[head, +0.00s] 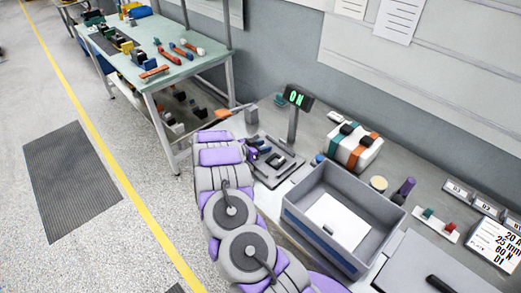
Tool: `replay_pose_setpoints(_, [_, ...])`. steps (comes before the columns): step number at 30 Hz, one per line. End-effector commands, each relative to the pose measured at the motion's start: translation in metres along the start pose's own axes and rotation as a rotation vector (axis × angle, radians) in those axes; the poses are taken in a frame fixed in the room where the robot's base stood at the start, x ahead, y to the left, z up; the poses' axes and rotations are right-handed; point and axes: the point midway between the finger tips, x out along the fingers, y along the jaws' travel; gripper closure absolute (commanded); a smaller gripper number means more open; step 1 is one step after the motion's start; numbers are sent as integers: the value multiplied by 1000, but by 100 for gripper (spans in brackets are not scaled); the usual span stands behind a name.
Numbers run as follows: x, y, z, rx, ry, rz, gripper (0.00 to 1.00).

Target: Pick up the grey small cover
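A small grey block (251,115) stands upright on the bench near its far left corner; it may be the grey small cover, but I cannot tell for sure. A dark grey fixture plate (277,161) with raised dark parts lies in front of it. My arm reaches up from the bottom of the view, and my gripper (259,150) appears as small dark parts at the plate's left edge, in front of the grey block and apart from it. The fingers blend with the plate, so their opening is unclear. My arm hides part of the bench's near edge.
A display reading "ON" (297,97) stands on a post behind the plate. A grey bin (312,226) with a white sheet and a small dark piece stands right of my arm. A white, green and orange device (353,147) is behind it. A tool table (150,85) stands further left.

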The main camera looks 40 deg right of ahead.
Motion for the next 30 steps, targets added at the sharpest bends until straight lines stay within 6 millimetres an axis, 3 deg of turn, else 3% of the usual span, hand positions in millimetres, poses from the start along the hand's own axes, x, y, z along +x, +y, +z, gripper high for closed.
replay_pose_setpoints(3, [-3, 0, -1, 0, 2, -1, 61])
replay_pose_setpoints(15, [0, 0, 0, 0, -1, -1, 99])
replay_pose_setpoints(30, [-1, 0, -1, -1, -3, 0, 100])
